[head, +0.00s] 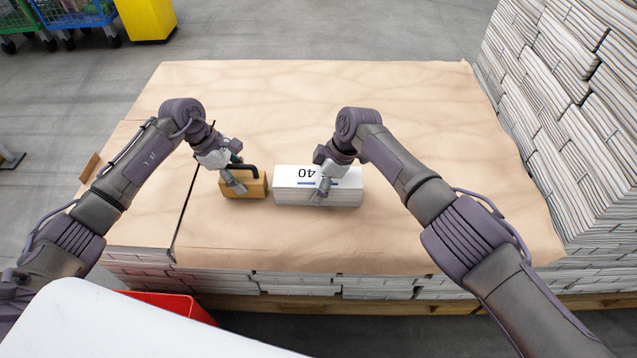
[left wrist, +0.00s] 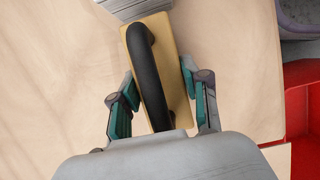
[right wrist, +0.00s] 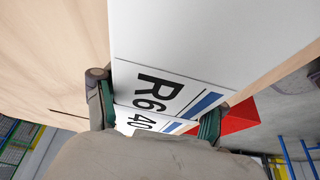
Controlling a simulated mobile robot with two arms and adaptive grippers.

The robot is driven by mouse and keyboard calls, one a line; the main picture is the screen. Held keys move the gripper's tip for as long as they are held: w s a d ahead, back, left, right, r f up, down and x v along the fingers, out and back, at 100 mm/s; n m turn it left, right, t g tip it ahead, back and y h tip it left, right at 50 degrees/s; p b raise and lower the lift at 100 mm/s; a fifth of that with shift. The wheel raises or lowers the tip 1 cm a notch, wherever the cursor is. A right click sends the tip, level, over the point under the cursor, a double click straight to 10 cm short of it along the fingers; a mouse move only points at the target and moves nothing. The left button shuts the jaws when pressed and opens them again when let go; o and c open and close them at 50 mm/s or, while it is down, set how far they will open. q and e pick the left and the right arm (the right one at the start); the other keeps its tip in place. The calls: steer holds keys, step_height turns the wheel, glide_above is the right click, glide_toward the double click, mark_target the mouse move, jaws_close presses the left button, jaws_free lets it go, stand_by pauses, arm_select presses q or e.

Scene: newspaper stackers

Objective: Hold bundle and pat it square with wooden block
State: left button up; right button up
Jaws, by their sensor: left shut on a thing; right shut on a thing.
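The wooden block (head: 257,188) is tan with a black arched handle and stands on the brown paper sheet. My left gripper (head: 236,182) is shut on the block, with one finger on each long side in the left wrist view (left wrist: 163,98). The bundle (head: 290,186) is a stack of white papers with a printed label, lying flat just right of the block. My right gripper (head: 323,187) is shut across the bundle, whose top also shows in the right wrist view (right wrist: 190,45). The block's end faces the bundle's left end; whether they touch I cannot tell.
The brown paper sheet (head: 400,85) covers a low pallet stack, with free room behind and right of the bundle. Tall newspaper stacks (head: 590,130) rise at the right. A red container (head: 170,303) is at the front left; a yellow bin (head: 148,18) stands at the back left.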

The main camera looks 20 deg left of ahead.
arm_select(q)
steer(key=shift+a, duration=0.45)
steer(key=shift+r, duration=3.55)
arm_select(e)
steer(key=o, duration=1.9)
steer(key=v, duration=1.2)
